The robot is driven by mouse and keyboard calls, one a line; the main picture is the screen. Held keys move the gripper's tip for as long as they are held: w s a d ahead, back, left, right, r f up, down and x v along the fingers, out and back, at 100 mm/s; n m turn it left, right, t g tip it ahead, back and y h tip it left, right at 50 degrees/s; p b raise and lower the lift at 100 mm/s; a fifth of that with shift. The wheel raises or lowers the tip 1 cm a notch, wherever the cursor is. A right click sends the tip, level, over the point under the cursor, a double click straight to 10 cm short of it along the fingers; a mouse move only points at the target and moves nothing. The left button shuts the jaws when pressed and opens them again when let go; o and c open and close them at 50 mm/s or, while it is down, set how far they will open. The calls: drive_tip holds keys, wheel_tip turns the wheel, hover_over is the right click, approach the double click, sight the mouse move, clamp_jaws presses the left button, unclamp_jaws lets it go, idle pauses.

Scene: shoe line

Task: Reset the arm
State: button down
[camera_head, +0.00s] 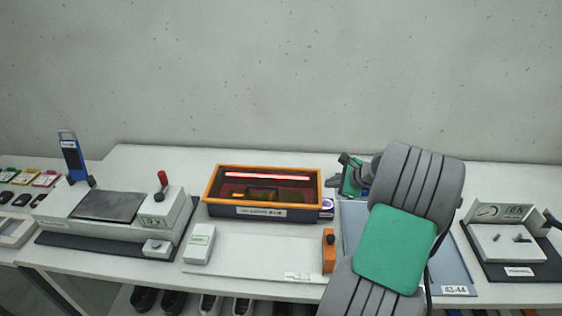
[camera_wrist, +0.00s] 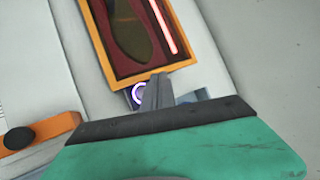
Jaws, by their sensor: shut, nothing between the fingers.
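My gripper (camera_head: 350,176) is at the end of my grey and green arm, over the bench just right of the orange box. In the wrist view its dark fingers (camera_wrist: 158,95) are together with nothing between them, and its green and black body fills the bottom. My arm rises from the lower right in the head view and hides part of the blue-grey mat behind it.
An orange-rimmed box (camera_head: 213,190) with a glowing red bar stands mid-bench. In front is a white tray (camera_head: 262,255) with an orange block (camera_head: 329,250). A press-like machine (camera_head: 108,207) stands left, a gauge device (camera_head: 508,240) right. A blue-grey mat (camera_head: 455,265) lies under my arm.

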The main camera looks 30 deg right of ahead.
drive_tip(key=s+a+r+n+g, duration=0.1)
drive_tip(key=a+r+n, duration=0.3)
drive_tip(key=a, duration=0.5)
drive_tip(key=s+a+r+n+g, duration=0.1)
drive_tip(key=a+r+n, duration=0.1)
drive_tip(key=a+n, duration=0.55)
drive_tip(key=s+a+r+n+g, duration=0.1)
drive_tip(key=a+r+n+g, duration=0.2)
drive_tip(key=a, duration=0.7)
drive_tip(key=s+a+n+h, duration=0.1)
drive_tip(key=s+a+n, duration=0.8)
drive_tip(key=s+n, duration=0.2)
drive_tip(key=shift+s+a+r, duration=0.15)
drive_tip(key=shift+s+r, duration=0.05)
drive_tip(key=shift+s, duration=0.65)
